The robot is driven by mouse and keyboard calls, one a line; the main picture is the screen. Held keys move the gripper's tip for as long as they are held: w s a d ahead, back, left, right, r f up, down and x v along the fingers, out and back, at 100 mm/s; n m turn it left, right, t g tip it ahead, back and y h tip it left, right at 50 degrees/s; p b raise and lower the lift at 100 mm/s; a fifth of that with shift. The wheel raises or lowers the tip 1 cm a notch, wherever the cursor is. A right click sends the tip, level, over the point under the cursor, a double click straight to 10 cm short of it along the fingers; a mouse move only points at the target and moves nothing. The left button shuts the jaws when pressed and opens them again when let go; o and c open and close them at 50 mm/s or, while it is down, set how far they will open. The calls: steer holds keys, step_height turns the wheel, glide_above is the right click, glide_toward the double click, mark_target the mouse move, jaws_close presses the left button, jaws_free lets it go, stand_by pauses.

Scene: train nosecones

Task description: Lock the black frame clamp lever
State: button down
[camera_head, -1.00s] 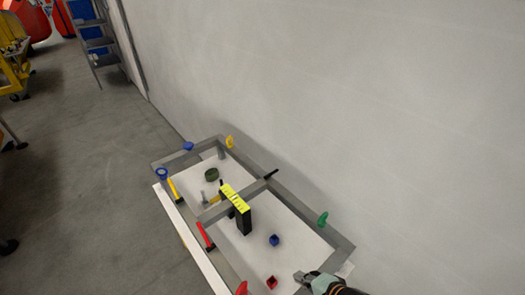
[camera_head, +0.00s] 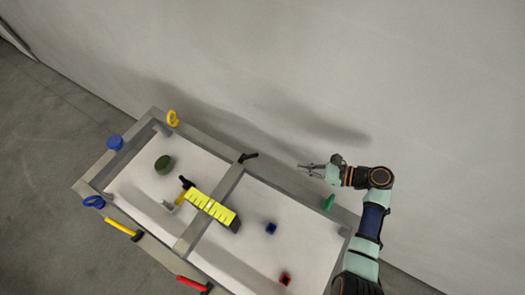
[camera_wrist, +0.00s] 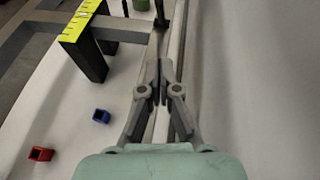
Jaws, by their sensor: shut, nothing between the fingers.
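The black frame clamp lever (camera_head: 248,157) sits on the far long edge of the grey frame, where the crossbar meets it. In the head view it sticks out to the right of the joint. In the wrist view the black lever (camera_wrist: 161,16) stands near the top, just beyond my fingertips and partly cut off by the picture edge. My gripper (camera_head: 302,167) is to the right of the lever in the head view, apart from it. In the wrist view my gripper (camera_wrist: 158,70) has its fingers together with nothing between them, pointing towards the lever.
Blue (camera_head: 271,228) and red (camera_head: 285,279) cubes lie on the white panel. A plain wall (camera_head: 400,80) rises behind.

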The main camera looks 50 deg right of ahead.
glide_toward(249, 157)
steer(key=w, duration=0.2)
steer(key=shift+w+a+f+p, duration=0.15)
steer(key=shift+w+a+p, duration=0.1)
steer(key=shift+w+p, duration=0.1)
stand_by(0.4)
steer(key=shift+w+r+g+p, duration=0.3)
steer(key=shift+r+g+p, duration=0.15)
steer(key=shift+p, duration=0.25)
